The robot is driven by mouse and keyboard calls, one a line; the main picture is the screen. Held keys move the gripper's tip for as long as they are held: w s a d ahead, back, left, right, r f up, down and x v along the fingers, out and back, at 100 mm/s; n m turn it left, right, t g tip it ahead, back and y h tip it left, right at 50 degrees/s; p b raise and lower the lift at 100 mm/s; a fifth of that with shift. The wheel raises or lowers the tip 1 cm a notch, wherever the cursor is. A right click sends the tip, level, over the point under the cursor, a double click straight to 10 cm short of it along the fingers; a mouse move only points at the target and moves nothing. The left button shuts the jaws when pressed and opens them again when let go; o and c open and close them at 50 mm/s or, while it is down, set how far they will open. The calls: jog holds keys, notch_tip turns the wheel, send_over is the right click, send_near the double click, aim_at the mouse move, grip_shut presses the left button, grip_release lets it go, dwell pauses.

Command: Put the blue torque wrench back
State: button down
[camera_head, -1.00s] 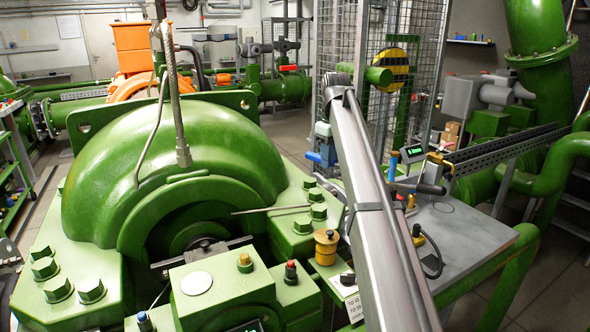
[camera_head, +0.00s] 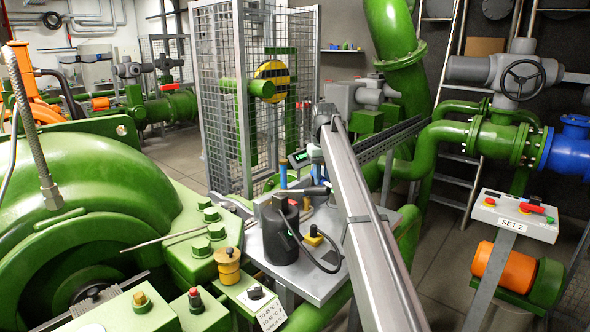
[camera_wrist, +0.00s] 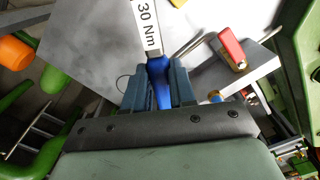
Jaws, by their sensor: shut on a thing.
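In the wrist view my gripper (camera_wrist: 160,88) is shut on the blue handle of the torque wrench (camera_wrist: 161,84). The jaws lie on both sides of the handle. A white label reading "30 Nm" (camera_wrist: 147,24) is on the wrench part that runs up out of the picture. The far end of the wrench is out of view. A grey bench top (camera_wrist: 95,45) shows behind the wrench. I cannot tell whether the wrench touches it. In the head view my arm crosses in front of the grey bench (camera_head: 325,283), and I cannot make out the jaws or the held wrench.
A red block with brass parts (camera_wrist: 232,50) is on the bench in the wrist view. The head view shows a small green-lit display (camera_head: 299,158), a dark cylindrical object (camera_head: 281,238), a control box marked "SET 2" (camera_head: 514,213) and a green pump casing (camera_head: 100,185). Floor shows right of the bench.

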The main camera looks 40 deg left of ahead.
jog(key=w+d+f+m, duration=0.8)
jog(key=w+d+m, duration=0.2)
jog(key=d+m, duration=0.1)
jog(key=shift+s+d+f, duration=0.1)
jog(key=shift+f, duration=3.4)
jog(key=shift+f, duration=0.55)
jog(key=shift+c, duration=1.9)
grip_release()
jog(key=shift+r, duration=0.25)
jog(key=shift+r, duration=2.7)
